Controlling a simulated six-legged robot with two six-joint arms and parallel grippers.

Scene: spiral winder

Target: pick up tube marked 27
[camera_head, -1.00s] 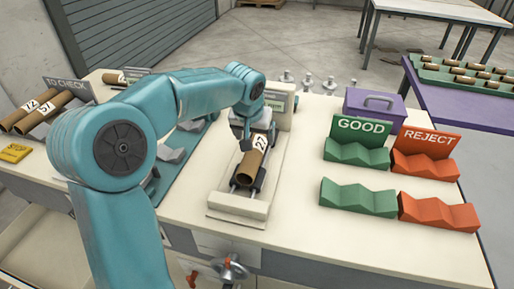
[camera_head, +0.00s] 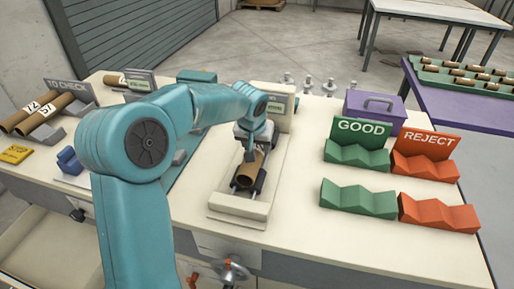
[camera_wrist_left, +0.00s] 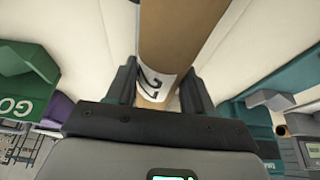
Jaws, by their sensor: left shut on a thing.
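The brown cardboard tube (camera_head: 248,170) is at the pale fixture (camera_head: 238,207) in the middle of the bench, near a black support. My left gripper (camera_head: 252,150) is shut on the tube from above and hides its label in the head view. In the left wrist view the tube (camera_wrist_left: 180,30) runs between the two dark fingers, and part of its white label (camera_wrist_left: 157,83) shows dark digits. I cannot tell whether the tube is clear of its support. My right gripper is not in view.
Green GOOD (camera_head: 358,150) and orange REJECT (camera_head: 425,165) cradles stand at the right, before a purple box (camera_head: 376,104). Tubes marked 72 and 57 lie in the TO CHECK rack (camera_head: 80,90) at the left. A yellow block (camera_head: 15,154) is near it. Bench around the fixture's right is clear.

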